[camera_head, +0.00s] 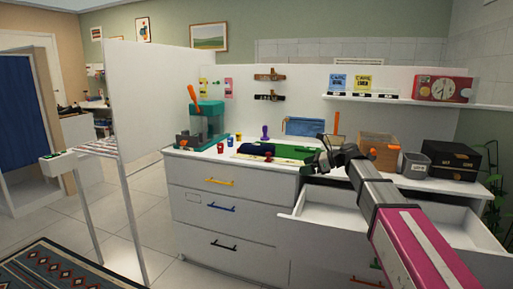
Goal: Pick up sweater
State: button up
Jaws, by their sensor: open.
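A small dark blue folded cloth bundle (257,149), which looks like the sweater, lies on the white dresser top, left of a green mat (293,151). It is too small to make out its details. My gripper (322,158) is open, above the right part of the dresser top, to the right of the dark blue bundle and apart from it. My arm reaches in from the lower right and hides part of the dresser top and the open drawer.
An open, seemingly empty drawer (334,217) juts out below my arm. A wooden box (378,146), grey bin (413,163) and black box (451,160) stand at the right. A teal machine (209,120) and small cups stand at the left. A tall white panel (150,85) rises left.

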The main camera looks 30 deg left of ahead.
aim_at(256, 149)
jog(key=i+j, duration=0.85)
